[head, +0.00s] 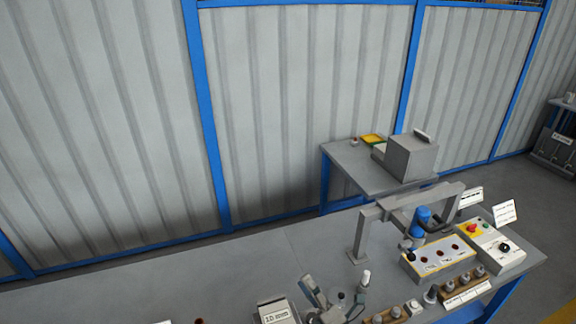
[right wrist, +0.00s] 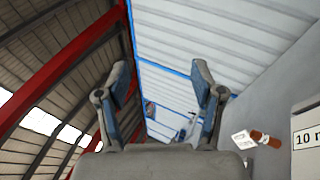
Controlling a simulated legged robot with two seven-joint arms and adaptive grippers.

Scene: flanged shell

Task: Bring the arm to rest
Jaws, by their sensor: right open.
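My right gripper (head: 325,300) is low in the head view, above the near edge of the grey workbench (head: 190,290). In the right wrist view its two fingers (right wrist: 162,85) stand wide apart with nothing between them. Past them I see the ribbed wall and red beams, so the gripper points away from the bench top. I cannot make out a flanged shell for sure. My left gripper is not in view.
A labelled box (head: 275,311) is close left of the right gripper. To its right are a grey frame (head: 372,215) with a blue part (head: 421,216), a panel with holes (head: 440,260), a control box with a red button (head: 472,229) and wooden holders (head: 465,287). The bench's left is mostly clear.

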